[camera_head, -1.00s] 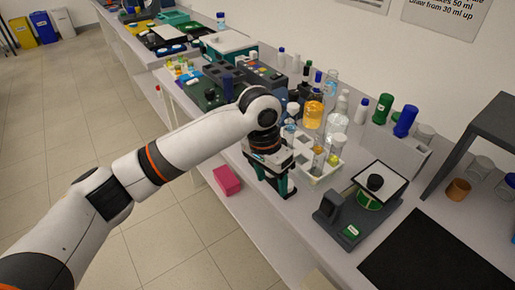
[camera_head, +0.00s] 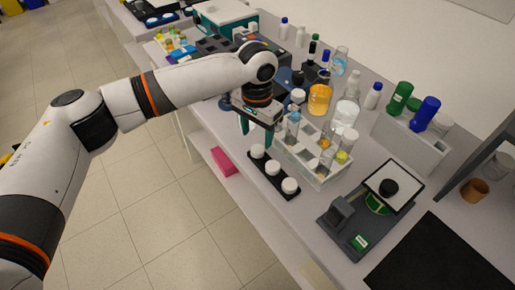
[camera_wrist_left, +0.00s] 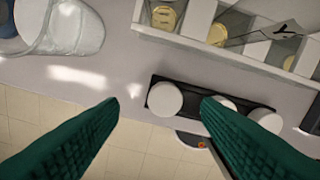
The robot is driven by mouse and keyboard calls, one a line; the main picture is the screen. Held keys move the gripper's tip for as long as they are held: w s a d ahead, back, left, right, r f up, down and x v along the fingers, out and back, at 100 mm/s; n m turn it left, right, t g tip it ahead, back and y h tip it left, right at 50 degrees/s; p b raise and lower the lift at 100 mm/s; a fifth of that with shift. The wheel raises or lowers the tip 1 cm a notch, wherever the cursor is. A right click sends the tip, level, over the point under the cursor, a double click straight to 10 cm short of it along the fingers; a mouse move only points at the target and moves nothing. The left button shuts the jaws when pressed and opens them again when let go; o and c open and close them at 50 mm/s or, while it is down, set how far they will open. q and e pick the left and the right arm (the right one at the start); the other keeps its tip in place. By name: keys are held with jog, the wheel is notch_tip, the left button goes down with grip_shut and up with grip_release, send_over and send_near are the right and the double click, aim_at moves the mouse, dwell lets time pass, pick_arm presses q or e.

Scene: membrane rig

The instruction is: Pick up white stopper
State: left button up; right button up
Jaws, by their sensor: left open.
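Three white stoppers stand in a row on a narrow black holder (camera_head: 265,178) near the bench's front edge. They are the far one (camera_head: 257,151), the middle one (camera_head: 273,167) and the near one (camera_head: 290,185). My left gripper (camera_head: 256,131) points down with green fingers apart and empty, just beyond the far stopper. In the left wrist view, one end stopper (camera_wrist_left: 165,98) shows between the open fingertips (camera_wrist_left: 160,103). The middle stopper (camera_wrist_left: 224,101) is partly hidden by the right finger, and the other end stopper (camera_wrist_left: 266,119) lies farther right. My right gripper is not seen.
A white rack (camera_head: 309,169) with tubes stands close behind the holder. Bottles, including an orange flask (camera_head: 319,101), stand behind it. A scale (camera_head: 354,222) and a black mat (camera_head: 440,258) are to the right. A pink box (camera_head: 222,161) is on a lower shelf.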

aim_at(257, 149)
pick_arm(q)
jog(key=f, duration=0.1)
jog(key=s+f, duration=0.1)
jog(key=f, duration=0.1)
jog(key=shift+f+p, duration=0.2)
jog(key=shift+p, duration=0.2)
jog(key=shift+w+f, duration=0.1)
jog(key=shift+f, duration=0.35)
jog(key=c, duration=1)
